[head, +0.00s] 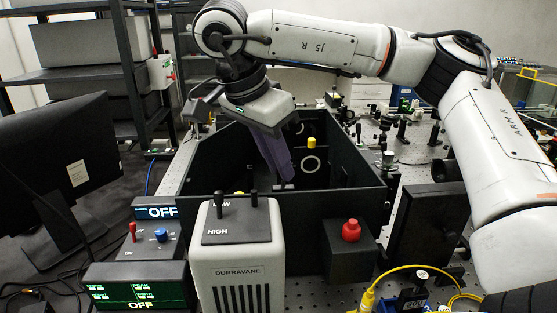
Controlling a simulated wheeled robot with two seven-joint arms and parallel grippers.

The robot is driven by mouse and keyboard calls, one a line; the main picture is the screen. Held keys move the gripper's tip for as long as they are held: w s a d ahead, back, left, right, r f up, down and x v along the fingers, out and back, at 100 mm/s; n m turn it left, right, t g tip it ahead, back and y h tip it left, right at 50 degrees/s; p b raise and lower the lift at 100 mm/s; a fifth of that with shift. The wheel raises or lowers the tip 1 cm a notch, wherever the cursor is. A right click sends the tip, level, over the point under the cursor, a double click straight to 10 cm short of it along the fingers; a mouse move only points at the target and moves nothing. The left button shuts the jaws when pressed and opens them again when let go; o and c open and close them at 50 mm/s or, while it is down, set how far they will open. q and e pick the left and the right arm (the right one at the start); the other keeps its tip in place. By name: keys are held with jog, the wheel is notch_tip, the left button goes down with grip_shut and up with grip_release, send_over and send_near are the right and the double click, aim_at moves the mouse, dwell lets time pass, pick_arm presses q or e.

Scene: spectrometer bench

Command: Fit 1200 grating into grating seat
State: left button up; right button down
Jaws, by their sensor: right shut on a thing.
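My right gripper (262,115) points down into the open black spectrometer box (330,240) from above. A purple slab (274,156) slants down below it inside the box; I take it to be the 1200 grating, though no label is readable. The gripper is shut on it, with its fingertips mostly hidden by the wrist housing. A small grey piece (285,187) shows at the slab's lower end; I cannot tell whether they touch. The grating seat is not clearly seen; the front wall hides the box floor. My left gripper is out of view.
A grey DURRAVANE unit (237,262) with levers and a red-button box (350,249) stand in front. A yellow knob (312,143) and white ring (311,164) are inside the box. OFF displays (140,285) and a monitor (62,165) are left; a yellow cable (390,271) lies right.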

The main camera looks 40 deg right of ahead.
jog(key=shift+f+b, duration=0.4)
jog(key=shift+f, duration=0.3)
jog(key=c, duration=1.7)
grip_release()
jog(key=shift+o, duration=0.2)
jog(key=p+v, duration=0.3)
jog(key=v, duration=0.7)
